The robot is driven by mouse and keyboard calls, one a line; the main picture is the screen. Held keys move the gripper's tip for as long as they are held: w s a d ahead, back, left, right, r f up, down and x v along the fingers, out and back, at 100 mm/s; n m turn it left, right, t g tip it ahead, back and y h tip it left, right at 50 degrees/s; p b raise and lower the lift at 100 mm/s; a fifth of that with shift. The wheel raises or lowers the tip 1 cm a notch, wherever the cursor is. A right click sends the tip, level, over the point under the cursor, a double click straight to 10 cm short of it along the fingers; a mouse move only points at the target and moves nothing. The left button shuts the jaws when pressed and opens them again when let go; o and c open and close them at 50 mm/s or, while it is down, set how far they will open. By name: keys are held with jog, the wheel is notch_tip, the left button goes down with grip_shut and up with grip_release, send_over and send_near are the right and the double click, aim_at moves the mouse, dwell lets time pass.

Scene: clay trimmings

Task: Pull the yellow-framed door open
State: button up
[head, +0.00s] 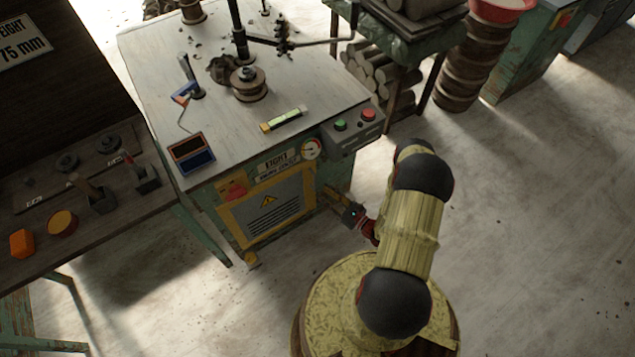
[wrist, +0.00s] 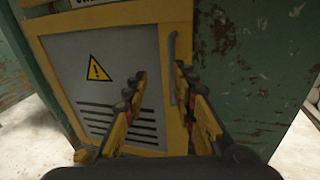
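The yellow-framed door (head: 282,205) is on the front of a green machine cabinet and looks shut. In the wrist view, its grey panel (wrist: 112,48) carries a warning triangle and dark vent slots. A grey vertical handle (wrist: 172,52) is on the right side of the frame. My gripper (wrist: 160,73) is open and empty, pointing at the door's right side. The handle appears between the fingertips, closer to the right one; its lower part is near that finger. I cannot tell the remaining depth gap. In the head view, my gripper (head: 337,198) is just right of the door.
A dark bench (head: 90,205) stands to the left. Stacked logs (head: 378,75) lie behind. The floor (head: 530,230) to the right is clear.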

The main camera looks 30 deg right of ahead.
aim_at(315, 179)
jog(key=shift+t+h, duration=0.3)
jog(key=shift+h, duration=0.1)
jog(key=x, duration=0.2)
jog(key=d+b+x, duration=0.1)
jog(key=x, duration=0.2)
jog(key=r+x, duration=0.1)
jog(key=x, duration=0.2)
jog(key=shift+w+d+b, duration=0.15)
jog(key=shift+d+b, duration=0.05)
jog(key=shift+b, duration=0.2)
jog(key=shift+c, duration=0.3)
grip_shut()
jog(key=shift+r, duration=0.1)
